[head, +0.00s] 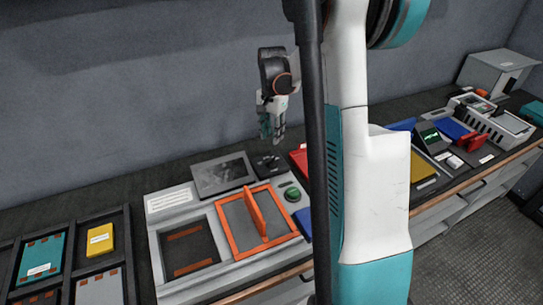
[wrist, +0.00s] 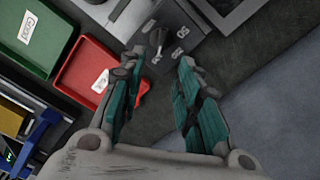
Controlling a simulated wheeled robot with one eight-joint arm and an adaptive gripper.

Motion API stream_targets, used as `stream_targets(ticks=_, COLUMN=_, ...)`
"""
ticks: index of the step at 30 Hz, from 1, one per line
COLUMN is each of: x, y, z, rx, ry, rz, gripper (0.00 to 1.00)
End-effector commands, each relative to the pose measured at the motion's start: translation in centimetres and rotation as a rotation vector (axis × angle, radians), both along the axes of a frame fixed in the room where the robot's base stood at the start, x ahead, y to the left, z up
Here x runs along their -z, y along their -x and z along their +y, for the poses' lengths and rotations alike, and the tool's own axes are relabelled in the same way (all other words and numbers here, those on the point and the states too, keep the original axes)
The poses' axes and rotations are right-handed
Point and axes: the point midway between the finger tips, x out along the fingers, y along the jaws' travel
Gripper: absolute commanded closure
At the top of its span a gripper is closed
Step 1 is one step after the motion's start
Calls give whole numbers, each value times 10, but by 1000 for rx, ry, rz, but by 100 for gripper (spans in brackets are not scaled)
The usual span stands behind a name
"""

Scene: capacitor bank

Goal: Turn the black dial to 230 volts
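The black dial (wrist: 156,38) sits on a dark plate (wrist: 188,18) at the top middle of the wrist view. Small white labels stand around it, too small to read surely, so I cannot tell its setting. In the head view the dark plate (head: 268,163) lies at the back of the worktop, below my gripper; the dial is hard to make out there. My gripper (head: 271,135) points down above the plate. In the wrist view my gripper (wrist: 157,72) is open and empty, its teal fingers apart on either side of the space before the dial.
A red tray (wrist: 82,76) lies close to the left finger in the wrist view, with a green tray (wrist: 42,58) beyond it. A grey wall (head: 140,80) rises behind.

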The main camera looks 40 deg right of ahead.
Motion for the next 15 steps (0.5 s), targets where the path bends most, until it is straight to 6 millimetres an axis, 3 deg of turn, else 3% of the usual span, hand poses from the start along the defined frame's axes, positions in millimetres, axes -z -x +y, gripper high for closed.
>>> stream_targets(ticks=9, x=66, y=0, z=0, rx=-1, ry=1, rz=-1, gripper=69)
stream_targets(ticks=15, x=94, y=0, z=0, rx=-2, ry=1, rz=-1, gripper=69)
